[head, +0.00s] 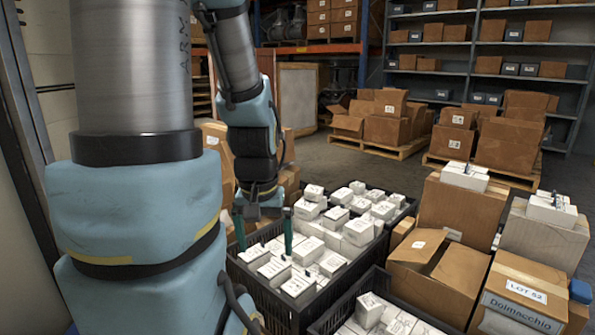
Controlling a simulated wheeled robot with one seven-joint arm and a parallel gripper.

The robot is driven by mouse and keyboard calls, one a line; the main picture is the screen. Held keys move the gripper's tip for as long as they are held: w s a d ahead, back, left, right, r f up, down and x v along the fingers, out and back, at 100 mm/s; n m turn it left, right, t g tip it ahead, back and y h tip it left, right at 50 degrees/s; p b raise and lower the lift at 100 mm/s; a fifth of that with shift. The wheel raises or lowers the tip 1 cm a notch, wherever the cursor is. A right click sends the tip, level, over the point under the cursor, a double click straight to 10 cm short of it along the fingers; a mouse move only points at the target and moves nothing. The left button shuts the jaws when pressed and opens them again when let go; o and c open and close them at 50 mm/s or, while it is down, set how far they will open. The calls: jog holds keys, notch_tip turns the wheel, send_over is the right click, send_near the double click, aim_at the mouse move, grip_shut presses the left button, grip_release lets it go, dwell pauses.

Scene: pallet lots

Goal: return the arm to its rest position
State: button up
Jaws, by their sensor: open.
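My arm fills the left side of the head view and reaches forward. My gripper (264,232) points down over the left part of a black crate (268,296) filled with small white boxes. Its two green fingers are spread apart, with nothing visible held between them. The fingertips are close above or among the white boxes (274,270); I cannot tell whether they touch any.
A second black crate (333,318) with white boxes stands at the front. Cardboard boxes (462,212) are stacked at the right, some topped with white boxes. Loaded pallets (400,148) and shelving (470,48) stand behind. Grey floor (350,175) is open beyond the crates.

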notch_tip(320, 180, up, 31)
jog(key=p, duration=2.8)
jog(key=shift+f+p, duration=0.15)
jog(key=shift+p, duration=0.15)
